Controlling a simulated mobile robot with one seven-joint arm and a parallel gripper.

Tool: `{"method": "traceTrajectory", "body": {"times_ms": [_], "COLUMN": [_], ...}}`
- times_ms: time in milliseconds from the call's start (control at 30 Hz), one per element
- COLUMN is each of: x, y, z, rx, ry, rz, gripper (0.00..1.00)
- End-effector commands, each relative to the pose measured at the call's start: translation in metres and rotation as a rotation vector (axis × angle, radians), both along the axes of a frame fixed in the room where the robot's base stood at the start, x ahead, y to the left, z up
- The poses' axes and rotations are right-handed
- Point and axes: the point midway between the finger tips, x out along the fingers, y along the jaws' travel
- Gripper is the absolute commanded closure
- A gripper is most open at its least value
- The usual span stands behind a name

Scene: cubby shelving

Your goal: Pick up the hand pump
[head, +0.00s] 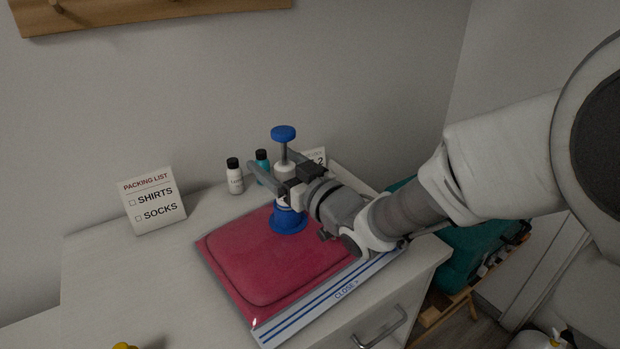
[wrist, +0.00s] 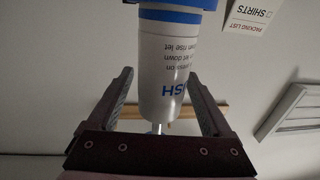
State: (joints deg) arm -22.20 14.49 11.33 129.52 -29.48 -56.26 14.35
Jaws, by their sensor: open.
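The hand pump has a blue knob, a grey rod, a white body and a wide blue base (head: 289,221). It stands upright on a red, flat bag (head: 265,258) on the white cabinet. My gripper (head: 271,160) is open at the pump's upper body, with one finger on each side. In the wrist view the pump's white, lettered body (wrist: 165,65) lies between the open fingers (wrist: 160,75), with gaps visible beside it. The gripper partly hides the pump's middle in the head view.
A packing list card (head: 153,202) stands at the left. A white bottle (head: 235,177) and a teal bottle (head: 262,166) stand behind the pump, near another card partly hidden by my gripper. A drawer handle (head: 382,329) is at the front. The cabinet top's left side is mostly clear.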

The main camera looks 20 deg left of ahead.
Motion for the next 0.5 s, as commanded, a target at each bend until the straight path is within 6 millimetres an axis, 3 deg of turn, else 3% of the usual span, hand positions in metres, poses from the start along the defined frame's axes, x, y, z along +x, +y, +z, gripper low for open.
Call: {"method": "traceTrajectory", "body": {"times_ms": [200,500], "x": [0.0005,0.0004], "y": [0.0009,0.0007], "z": [0.0001,0.0002], "rx": [-0.001,-0.001], "ry": [0.001,0.001], "rz": [0.000,0.000], "gripper": [0.16,0.68]}}
